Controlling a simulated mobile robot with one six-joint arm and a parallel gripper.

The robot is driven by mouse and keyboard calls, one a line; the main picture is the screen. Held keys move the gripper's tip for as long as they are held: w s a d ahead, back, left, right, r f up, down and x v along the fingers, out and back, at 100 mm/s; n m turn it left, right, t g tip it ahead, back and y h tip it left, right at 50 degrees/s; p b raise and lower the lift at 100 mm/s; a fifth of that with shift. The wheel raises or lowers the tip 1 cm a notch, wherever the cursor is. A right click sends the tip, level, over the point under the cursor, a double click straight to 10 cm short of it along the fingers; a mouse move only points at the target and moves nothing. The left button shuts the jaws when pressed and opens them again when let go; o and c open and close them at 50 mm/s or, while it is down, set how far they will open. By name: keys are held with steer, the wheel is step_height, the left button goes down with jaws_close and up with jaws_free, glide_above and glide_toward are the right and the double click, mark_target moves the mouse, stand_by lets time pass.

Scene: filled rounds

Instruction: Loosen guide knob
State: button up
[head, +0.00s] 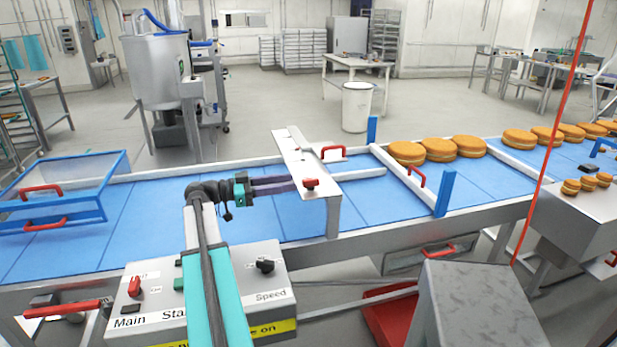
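A small red knob (311,183), which looks like the guide knob, sits on top of the near end of a pale metal bracket (300,160) that spans part of the blue conveyor. My gripper (293,184) reaches in from the left over the belt, with its long dark purple fingers pointing right at the bracket. The fingertips are just left of the red knob and look apart from it. The fingers overlap in this view, so the gap between them is unclear. Nothing shows held between them.
A control box (275,285) with a black speed knob (265,266) stands in front of the belt, under my arm. White guide rails (405,172) and blue posts (445,193) are right of the bracket. Filled rounds (438,150) lie farther right. The belt at left is bare before a blue-framed guard (105,187).

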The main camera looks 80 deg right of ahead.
mark_target(309, 179)
steer(key=shift+p+x, duration=1.15)
steer(key=shift+x, duration=2.8)
steer(key=shift+c, duration=0.2)
jaws_close()
